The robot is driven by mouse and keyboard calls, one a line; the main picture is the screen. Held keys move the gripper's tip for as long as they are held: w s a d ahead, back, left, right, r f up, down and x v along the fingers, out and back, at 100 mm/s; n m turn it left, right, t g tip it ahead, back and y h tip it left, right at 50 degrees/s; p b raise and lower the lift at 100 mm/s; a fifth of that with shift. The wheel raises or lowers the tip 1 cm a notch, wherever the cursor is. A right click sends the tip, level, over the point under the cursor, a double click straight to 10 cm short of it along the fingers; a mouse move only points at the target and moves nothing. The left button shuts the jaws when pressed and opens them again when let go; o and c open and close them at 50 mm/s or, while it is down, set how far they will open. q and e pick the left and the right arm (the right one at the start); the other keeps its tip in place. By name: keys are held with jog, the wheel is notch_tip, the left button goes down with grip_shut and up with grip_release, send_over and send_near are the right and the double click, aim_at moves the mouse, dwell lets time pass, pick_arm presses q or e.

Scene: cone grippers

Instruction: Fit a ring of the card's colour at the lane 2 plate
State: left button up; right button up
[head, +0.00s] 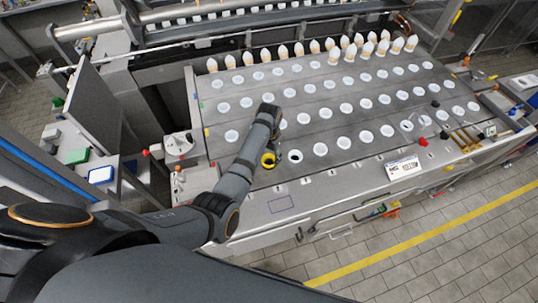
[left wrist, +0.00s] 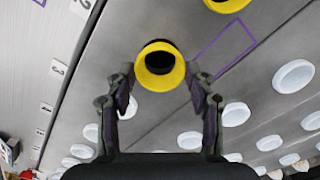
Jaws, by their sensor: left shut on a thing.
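My left gripper (left wrist: 160,88) is shut on a yellow ring (left wrist: 157,65) with a dark centre, one finger on each side. In the head view the ring (head: 268,160) shows at the end of my left arm, low over the front left of the grey machine deck (head: 240,180). Whether it touches the deck is unclear. Another yellow round piece (left wrist: 228,3) is cut off at the top there. I cannot make out the card or the lane 2 plate for certain. My right gripper is out of view.
Rows of white round cups (head: 325,113) fill the deck, with white cones (head: 283,52) at the back. A purple outlined rectangle (head: 282,203) on the front strip is empty. A white label plate (head: 403,167) is at front right.

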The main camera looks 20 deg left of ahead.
pick_arm(q)
jog(key=shift+f+b, duration=0.75)
jog(key=shift+f, duration=0.5)
jog(key=o, duration=0.9)
jog(key=shift+o, duration=0.2)
jog(key=shift+r, duration=0.3)
notch_tip(320, 180, up, 11)
jog(key=shift+r, duration=0.2)
